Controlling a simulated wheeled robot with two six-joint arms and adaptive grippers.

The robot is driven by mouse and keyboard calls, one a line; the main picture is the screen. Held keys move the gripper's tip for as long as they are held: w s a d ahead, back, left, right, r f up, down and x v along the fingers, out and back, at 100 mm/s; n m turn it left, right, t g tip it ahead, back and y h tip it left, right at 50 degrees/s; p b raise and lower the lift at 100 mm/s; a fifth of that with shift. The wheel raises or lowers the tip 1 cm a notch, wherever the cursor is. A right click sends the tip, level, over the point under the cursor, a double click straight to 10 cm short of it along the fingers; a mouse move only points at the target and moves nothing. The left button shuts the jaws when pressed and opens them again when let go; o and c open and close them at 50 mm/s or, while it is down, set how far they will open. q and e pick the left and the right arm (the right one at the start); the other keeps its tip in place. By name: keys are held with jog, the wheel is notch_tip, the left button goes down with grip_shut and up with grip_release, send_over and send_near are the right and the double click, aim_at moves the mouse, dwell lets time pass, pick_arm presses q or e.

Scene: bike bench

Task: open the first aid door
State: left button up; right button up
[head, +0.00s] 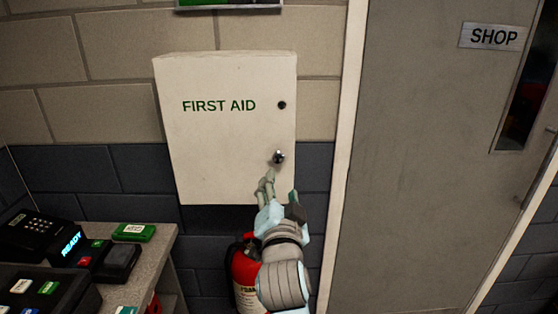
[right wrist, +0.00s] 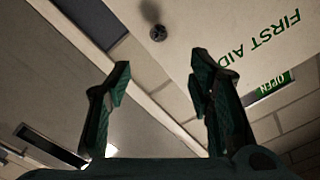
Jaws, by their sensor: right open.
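The white first aid cabinet (head: 225,145) hangs on the wall with its door shut; its green lettering also shows upside down in the right wrist view (right wrist: 262,38). A small metallic knob (head: 278,157) sits on the door's right side, below a dark round spot (head: 281,105). My right gripper (head: 267,180) is just below the knob in the head view, near the door's lower right corner. In the right wrist view its fingers (right wrist: 160,78) are apart and empty, with the knob (right wrist: 158,33) beyond the gap between them. My left gripper is not in view.
A red fire extinguisher (head: 245,275) stands below the cabinet, partly behind my right arm. A bench (head: 160,255) with dark devices and a green box (head: 134,232) is at left. A grey door marked SHOP (head: 420,150) is at right.

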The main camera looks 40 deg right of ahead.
aim_at(278, 159)
jog(key=p+x, duration=0.1)
jog(key=x, duration=1.3)
jog(key=shift+w+d+f, duration=0.1)
jog(key=shift+w+f, duration=0.05)
jog(key=shift+f, duration=0.05)
grip_shut()
